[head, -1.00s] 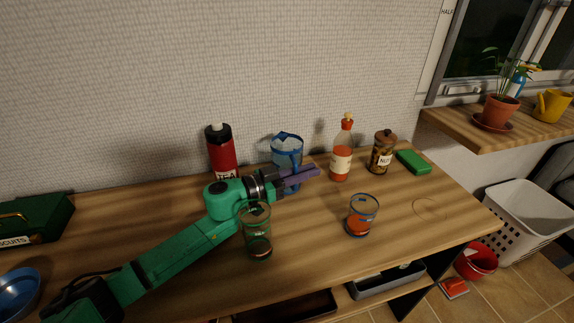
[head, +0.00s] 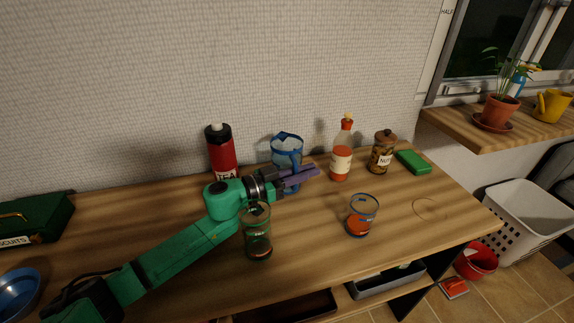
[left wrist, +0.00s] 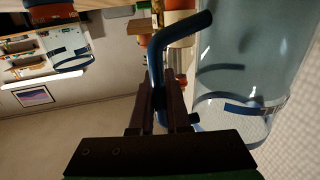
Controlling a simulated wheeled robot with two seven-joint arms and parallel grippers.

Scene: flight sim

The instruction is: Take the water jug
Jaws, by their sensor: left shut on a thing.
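The water jug (head: 286,148) is clear with a blue rim and blue handle. It stands on the wooden counter near the wall, partly hidden behind my left gripper (head: 312,174) in the head view. In the left wrist view the jug's clear body (left wrist: 240,60) fills the right side. Its blue handle (left wrist: 157,65) runs between the two dark fingers of my left gripper (left wrist: 165,95), which is shut on it. My right gripper is not in view.
A red tea canister (head: 221,152) stands left of the jug. A sauce bottle (head: 342,150) and a nut jar (head: 382,152) stand to its right. Two glasses, one green-rimmed (head: 257,232) and one blue-rimmed (head: 361,215), stand nearer the front. The counter's right front is mostly clear.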

